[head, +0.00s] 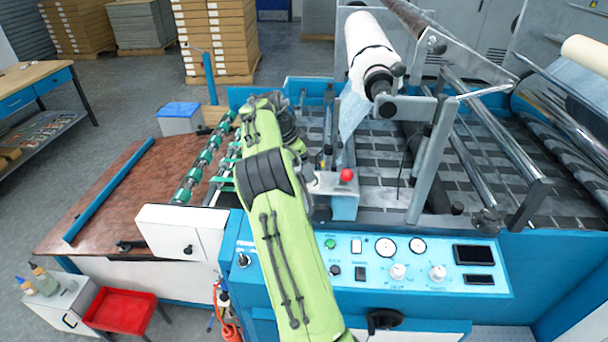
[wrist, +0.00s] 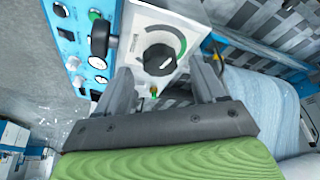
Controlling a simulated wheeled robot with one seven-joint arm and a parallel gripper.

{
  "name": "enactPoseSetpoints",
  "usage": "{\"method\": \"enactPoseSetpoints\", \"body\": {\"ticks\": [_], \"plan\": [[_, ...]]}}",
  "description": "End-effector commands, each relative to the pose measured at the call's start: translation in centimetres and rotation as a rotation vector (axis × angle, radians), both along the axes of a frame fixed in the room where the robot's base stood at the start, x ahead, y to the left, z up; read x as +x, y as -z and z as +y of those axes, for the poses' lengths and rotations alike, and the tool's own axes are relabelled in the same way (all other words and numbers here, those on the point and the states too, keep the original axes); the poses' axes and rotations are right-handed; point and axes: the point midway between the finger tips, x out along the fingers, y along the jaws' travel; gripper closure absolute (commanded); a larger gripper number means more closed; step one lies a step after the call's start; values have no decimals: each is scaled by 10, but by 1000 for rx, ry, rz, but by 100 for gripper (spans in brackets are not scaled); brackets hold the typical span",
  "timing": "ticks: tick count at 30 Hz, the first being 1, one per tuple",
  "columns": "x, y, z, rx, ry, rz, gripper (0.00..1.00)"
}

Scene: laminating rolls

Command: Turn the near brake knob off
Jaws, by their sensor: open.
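The brake knob (wrist: 159,58) is a round black knob on a white plate (wrist: 187,75), with a curved grey and green scale around part of it. A pale mark shows on the knob's face; I cannot read its setting surely. My gripper (wrist: 165,76) is open, with one grey finger at each side of the knob in the wrist view. The fingers look apart from it, and the knob is not gripped. In the head view my arm hides most of the gripper area, and I cannot make out the knob there.
A red ball-shaped knob (head: 347,175) stands on a small box beside my arm. A blue control panel (head: 310,262) with buttons and gauges lies in front. A white roll (head: 367,45) hangs above the machine bed. A brown feed table (head: 110,190) is at left.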

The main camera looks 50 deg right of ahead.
Motion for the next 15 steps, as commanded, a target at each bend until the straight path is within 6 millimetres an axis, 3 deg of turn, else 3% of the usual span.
{"method": "enactPoseSetpoints", "body": {"ticks": [4,11,15], "plan": [[-2,14,-5,0,0,0,30],[-2,14,-6,0,-1,0,30],[-2,14,-6,0,-1,0,47]]}}
